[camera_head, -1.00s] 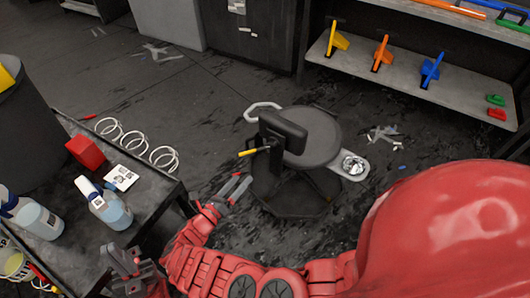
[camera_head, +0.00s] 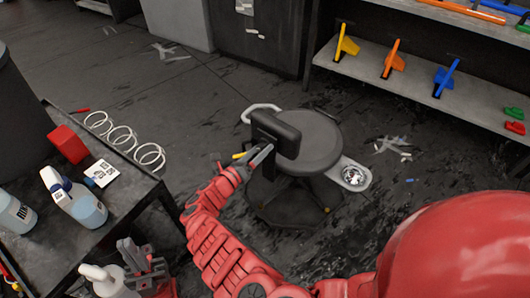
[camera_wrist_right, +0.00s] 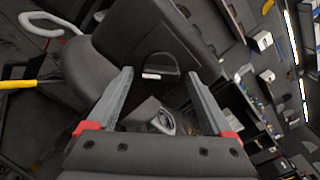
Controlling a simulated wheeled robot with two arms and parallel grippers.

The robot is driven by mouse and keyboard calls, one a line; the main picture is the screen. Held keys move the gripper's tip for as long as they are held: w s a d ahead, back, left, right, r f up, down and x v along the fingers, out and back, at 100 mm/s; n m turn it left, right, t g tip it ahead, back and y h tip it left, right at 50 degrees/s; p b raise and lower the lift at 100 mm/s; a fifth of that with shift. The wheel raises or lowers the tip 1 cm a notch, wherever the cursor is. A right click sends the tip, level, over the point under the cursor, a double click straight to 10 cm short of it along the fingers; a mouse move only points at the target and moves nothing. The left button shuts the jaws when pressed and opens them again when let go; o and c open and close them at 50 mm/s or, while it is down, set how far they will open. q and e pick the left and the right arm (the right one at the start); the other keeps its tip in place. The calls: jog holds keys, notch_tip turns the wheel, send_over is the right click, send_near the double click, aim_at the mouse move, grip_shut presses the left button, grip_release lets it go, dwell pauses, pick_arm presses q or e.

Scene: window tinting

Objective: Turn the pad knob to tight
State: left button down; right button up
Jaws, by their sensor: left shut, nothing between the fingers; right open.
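The stool (camera_head: 318,148) stands on the floor with a dark upright pad (camera_head: 277,134) at its near left side. A yellow lever (camera_head: 239,155) sticks out to the left below the pad. My right gripper (camera_head: 262,152) is at the back of the pad. In the right wrist view its fingers (camera_wrist_right: 160,78) are open, pointing at the pad (camera_wrist_right: 150,30). A dark round part with a grey ring (camera_wrist_right: 166,121), possibly the knob, shows between the fingers, apart from both. The yellow lever (camera_wrist_right: 18,84) is at left there. My left gripper (camera_head: 140,258) is shut and empty at lower left.
The dark cart (camera_head: 130,205) at left carries spray bottles (camera_head: 82,203), a red block (camera_head: 68,144) and white rings (camera_head: 122,138). A white bottle (camera_head: 104,280) is beside my left gripper. A shelf (camera_head: 420,90) with coloured tools is at upper right.

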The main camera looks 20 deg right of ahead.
jog(key=shift+c, duration=0.2)
grip_shut()
jog(key=shift+r, duration=0.1)
